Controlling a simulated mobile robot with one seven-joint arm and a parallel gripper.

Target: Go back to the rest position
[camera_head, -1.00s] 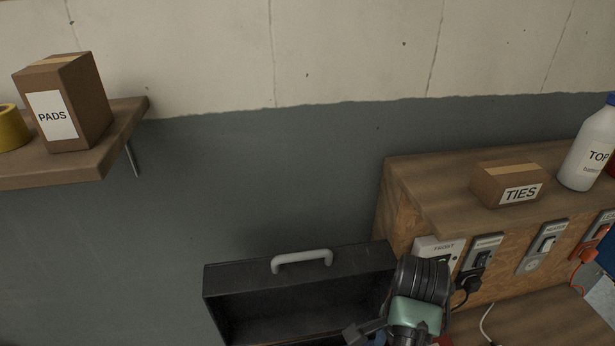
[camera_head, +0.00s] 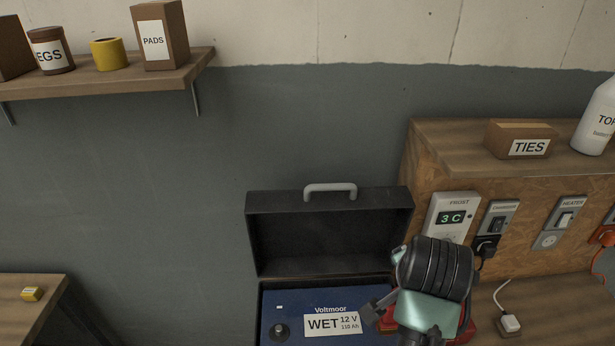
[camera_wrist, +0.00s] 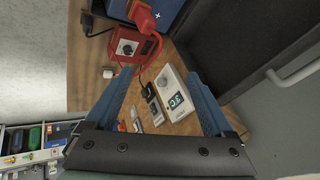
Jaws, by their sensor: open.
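My gripper shows in the wrist view (camera_wrist: 163,78) with its two blue fingers spread apart and nothing between their tips. In the head view my dark and green wrist covers the right front of an open black case (camera_head: 330,240); the fingertips are hard to make out there. A blue battery (camera_head: 290,315) labelled WET 12 V stands in the case. In the wrist view a red clamp on a red cable (camera_wrist: 143,17) is at the blue battery's edge, beyond my fingers and apart from them.
A white FROST meter (camera_head: 451,217) reads 3 C on the wooden panel, beside CHARGER (camera_head: 497,222) and HEATER switches (camera_head: 562,222). A TIES box (camera_head: 520,140) and white bottle (camera_head: 597,120) stand above. A red dial box (camera_wrist: 130,45) shows in the wrist view. A shelf (camera_head: 110,85) is upper left.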

